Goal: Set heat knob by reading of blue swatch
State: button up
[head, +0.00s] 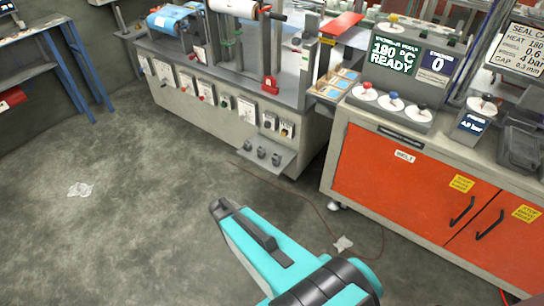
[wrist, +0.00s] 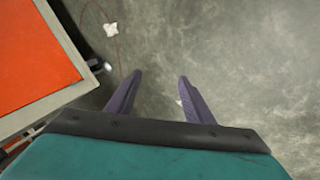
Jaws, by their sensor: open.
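The grey control unit (head: 408,75) stands on the orange cabinet at the right in the head view. Its left display (head: 393,55) reads 180 °C READY; its smaller right display (head: 437,64) shows 0. On its sloped front are a red knob (head: 367,87), a blue knob (head: 393,98) and a black knob (head: 422,108), each on a white dial. Their labels are too small to read. Small swatches with blue and tan patches (head: 337,83) lie left of the unit. My gripper (wrist: 160,92) is open and empty above the floor, well short of the knobs.
A card (head: 518,50) at far right lists heat 180 and gap 0.3 mm. Another dial (head: 487,102) stands by the unit. The cabinet (head: 420,185) and the machine bench (head: 230,100) bound the open floor. Litter (head: 80,189) and a thin cable lie on it.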

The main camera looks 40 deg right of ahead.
jog(key=s+a+n+g+y+p, duration=0.1)
jog(key=s+a, duration=0.3)
jog(key=s, duration=0.3)
jog(key=s+a+r+n+g+y+p, duration=0.1)
jog(key=s+a+n+g+y, duration=0.1)
jog(key=s+a, duration=0.2)
jog(key=s+a+r+n+g+y+p, duration=0.1)
jog(key=s+a, duration=0.3)
jog(key=s, duration=0.6)
jog(key=shift+g+y, duration=0.3)
jog(key=shift+a, duration=0.1)
